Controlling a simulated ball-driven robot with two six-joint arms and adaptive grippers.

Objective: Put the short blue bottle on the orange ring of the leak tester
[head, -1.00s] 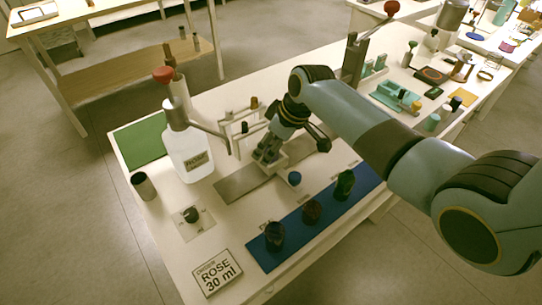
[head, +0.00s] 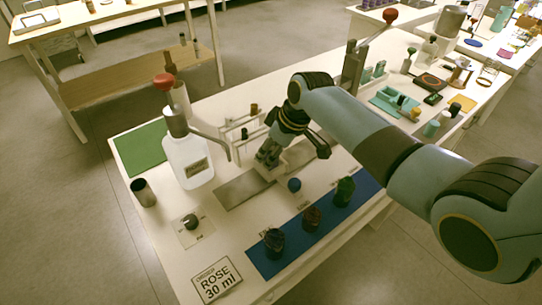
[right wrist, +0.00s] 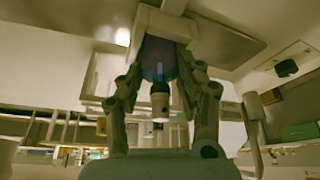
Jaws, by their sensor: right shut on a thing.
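My right gripper (head: 268,157) is low over the middle of the near table, beside a pale block on a grey metal plate (head: 243,189). In the right wrist view, its two fingers (right wrist: 162,85) are shut on a blue bottle (right wrist: 158,60) with a pale neck and dark collar. The bottle's far end is close to a white block (right wrist: 170,24); I cannot tell whether they touch. In the head view the bottle is hidden by the gripper. My left gripper is not in view.
A large white bottle (head: 188,160) with a red-knobbed lever stands left of the gripper. A ROSE 30 ml sign (head: 217,280) lies at the front.

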